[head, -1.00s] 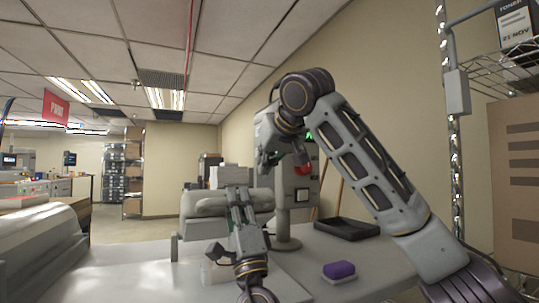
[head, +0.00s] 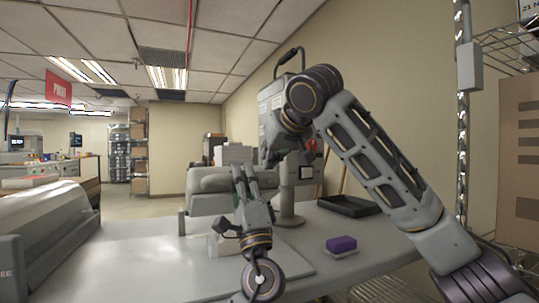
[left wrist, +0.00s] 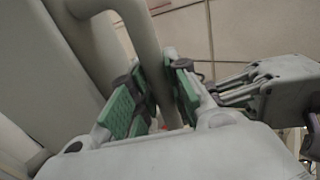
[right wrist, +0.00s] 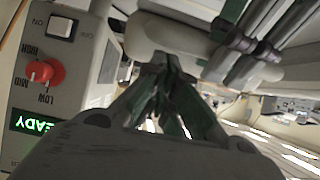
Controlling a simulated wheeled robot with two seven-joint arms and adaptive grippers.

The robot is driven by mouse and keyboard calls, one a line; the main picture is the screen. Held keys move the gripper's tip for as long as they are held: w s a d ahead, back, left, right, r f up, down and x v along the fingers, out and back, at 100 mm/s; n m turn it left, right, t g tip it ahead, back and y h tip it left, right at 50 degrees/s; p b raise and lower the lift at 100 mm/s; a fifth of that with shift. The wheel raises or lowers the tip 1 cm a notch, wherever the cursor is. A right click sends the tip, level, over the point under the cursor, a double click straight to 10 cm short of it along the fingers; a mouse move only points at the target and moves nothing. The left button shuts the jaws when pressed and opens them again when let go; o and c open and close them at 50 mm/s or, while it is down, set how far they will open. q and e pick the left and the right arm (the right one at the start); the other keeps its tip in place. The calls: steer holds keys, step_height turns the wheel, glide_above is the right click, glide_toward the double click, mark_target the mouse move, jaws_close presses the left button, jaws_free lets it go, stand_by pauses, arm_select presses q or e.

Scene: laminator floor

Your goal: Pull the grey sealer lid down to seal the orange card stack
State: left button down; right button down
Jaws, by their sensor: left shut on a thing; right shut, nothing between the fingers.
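The grey sealer stands at the back of the table in the head view, with a rounded grey lid (head: 222,180) on its left side. My left gripper (head: 244,172) is at the lid's right end; in the left wrist view its green pads (left wrist: 155,95) are closed around a grey bar (left wrist: 140,35). My right gripper (head: 270,155) is in front of the sealer's housing, partly hidden by its own arm. In the right wrist view its fingers (right wrist: 170,70) are shut and empty beside a rounded grey part. I cannot make out the orange card stack.
The sealer's panel (right wrist: 55,70) shows a red dial and a lit green display. A purple-topped block (head: 341,244) and a black tray (head: 350,205) lie on the table to the right. A large grey machine (head: 45,235) stands at the left. A wire shelf is at far right.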

steer(key=shift+f, duration=0.2)
arm_select(q)
steer(key=shift+w+a, duration=0.1)
steer(key=shift+a, duration=0.1)
arm_select(e)
steer(key=shift+s+f, duration=0.3)
steer(key=shift+f, duration=0.2)
steer(key=shift+s+f, duration=0.25)
steer(key=shift+f, duration=0.2)
arm_select(q)
steer(key=shift+r, duration=0.1)
arm_select(e)
steer(key=shift+d, duration=0.1)
arm_select(q)
steer(key=c, duration=1.4)
jaws_free()
steer(key=shift+d, duration=0.1)
steer(key=shift+o, duration=0.3)
arm_select(e)
steer(key=shift+r+t, duration=0.1)
steer(key=shift+t, duration=0.2)
steer(key=shift+r, duration=0.1)
